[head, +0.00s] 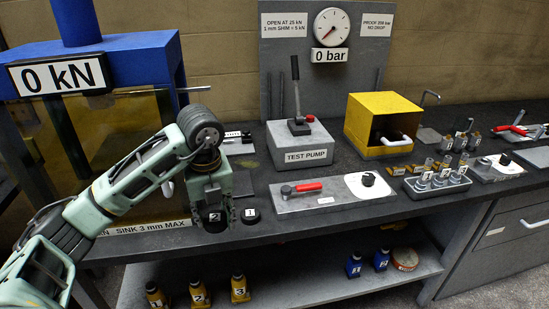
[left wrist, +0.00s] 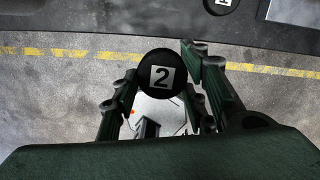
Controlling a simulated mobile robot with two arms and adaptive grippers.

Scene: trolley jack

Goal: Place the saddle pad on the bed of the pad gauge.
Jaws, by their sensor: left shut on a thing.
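My left gripper (head: 213,218) points down at the bench's front edge, left of the middle. It is shut on a black round pad marked 2 (left wrist: 161,76), which sits between its fingers in the left wrist view. The same pad shows low between the fingers in the head view. A similar black pad marked 1 (head: 251,214) lies on the bench just right of the gripper. No label names the pad gauge. A small device (head: 238,141) behind the gripper, left of the test pump, is partly hidden by my arm. My right gripper is not in view.
A grey plate (head: 325,203) with a red-handled tool and white panel lies right of the pads. Behind stand the test pump (head: 302,140) and a yellow box (head: 383,125). A tray (head: 437,186) of small parts is farther right. Numbered bottles stand on the lower shelf (head: 290,275).

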